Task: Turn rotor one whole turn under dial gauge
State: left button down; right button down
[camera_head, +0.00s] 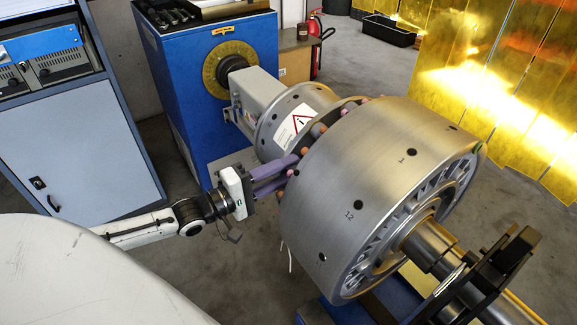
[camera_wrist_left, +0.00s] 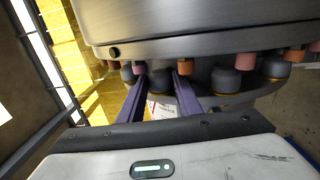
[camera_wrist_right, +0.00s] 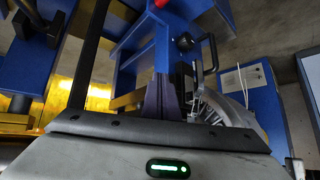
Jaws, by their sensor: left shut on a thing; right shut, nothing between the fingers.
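The rotor (camera_head: 370,190) is a large steel drum with numbered holes, 12 and 1 readable, lying on a horizontal shaft (camera_head: 430,245). Grey and orange pegs ring its back face. My left gripper (camera_head: 288,174) reaches this face from the left, its purple fingers shut on a grey peg (camera_wrist_left: 160,80), which shows between the fingers in the left wrist view (camera_wrist_left: 160,95). My right gripper (camera_wrist_right: 163,105) shows in the right wrist view, shut and empty. I cannot clearly make out the dial gauge. A yellow graduated ring (camera_head: 212,72) is on the blue headstock.
The blue headstock cabinet (camera_head: 180,100) stands behind the rotor. A grey cabinet with instruments (camera_head: 90,150) is at the left. A black bracket (camera_head: 500,262) stands by the shaft at the lower right. Yellow curtains (camera_head: 500,70) hang at the right.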

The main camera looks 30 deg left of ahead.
pick_arm(q)
jog(key=shift+s+a+f+y, duration=0.1)
jog(key=shift+s+f+y, duration=0.1)
jog(key=shift+f, duration=0.3)
jog(key=shift+s+a+f+y, duration=0.1)
jog(key=shift+s+f, duration=0.05)
jog(key=shift+f, duration=0.3)
jog(key=c, duration=1.6)
grip_release()
jog(key=o, duration=0.3)
jog(key=shift+w+d+r, duration=0.1)
jog(key=shift+w+r, duration=0.15)
jog(key=shift+r, duration=0.45)
jog(key=f+p+v, duration=0.1)
jog(key=v, duration=0.9)
jog(key=shift+s, duration=0.25)
jog(key=shift+f, duration=0.15)
